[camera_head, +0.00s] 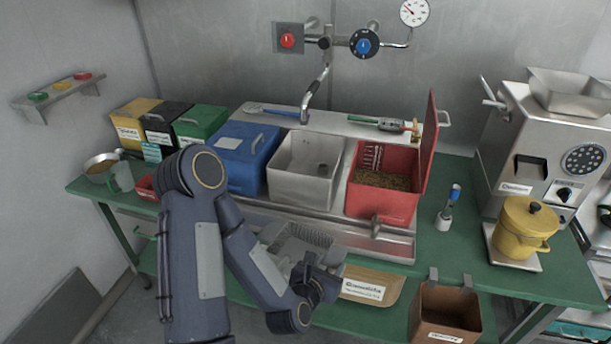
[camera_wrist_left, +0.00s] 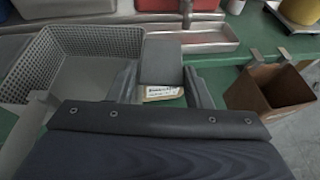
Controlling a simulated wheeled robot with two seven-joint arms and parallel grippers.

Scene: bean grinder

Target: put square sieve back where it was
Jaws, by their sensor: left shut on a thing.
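The square sieve (camera_head: 292,246) is a grey metal basket with perforated walls, in front of the sink unit in the head view. It shows larger at the left of the left wrist view (camera_wrist_left: 85,50), open side up. My left gripper (camera_head: 318,284) is at the sieve's near right side, shut on it. In the left wrist view the gripper (camera_wrist_left: 162,78) has a grey block between its fingers, beside the basket; the exact contact is hidden. My left arm covers part of the sieve in the head view. My right gripper is not in view.
A red-lidded bin (camera_head: 384,205), white basin (camera_head: 305,172) and blue bin (camera_head: 243,160) stand behind the sieve. A labelled board (camera_head: 368,288) lies near the gripper. A brown box (camera_head: 445,312) hangs at the table's front edge. The green table (camera_head: 460,255) has free room at right.

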